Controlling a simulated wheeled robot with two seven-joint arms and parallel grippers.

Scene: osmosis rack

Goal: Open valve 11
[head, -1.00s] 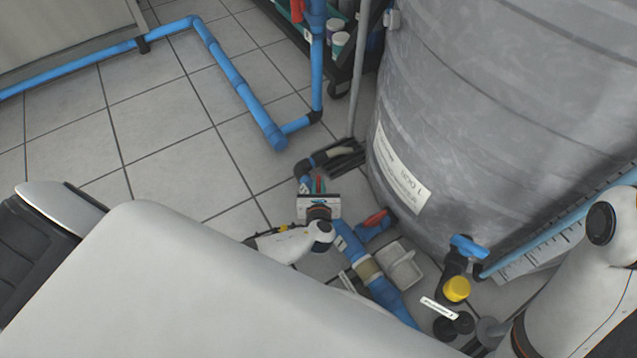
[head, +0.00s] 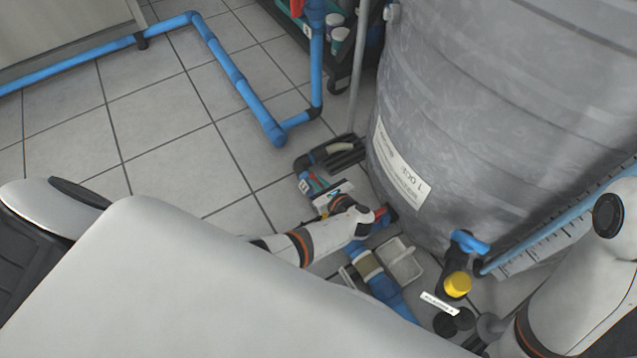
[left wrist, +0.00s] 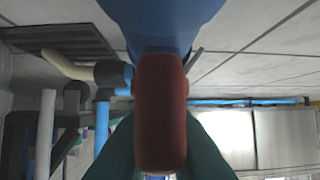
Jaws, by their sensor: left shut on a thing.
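My left gripper (head: 317,184) is down at the blue floor pipe (head: 366,262), left of the big grey tank. It is shut on a red valve handle (left wrist: 160,112). In the left wrist view the handle stands upright between two green fingers, against a blue valve body (left wrist: 160,18). In the head view the handle shows only as a small bit of red between the fingertips. I cannot read a valve number. A second red handle (head: 381,213) is by the tank's foot, partly behind my left wrist. My right gripper is not in view; only part of my right arm shows.
The grey tank (head: 490,110) stands close on the right. A dark floor grate (head: 345,152) lies just beyond the gripper. Tiled floor at left is open.

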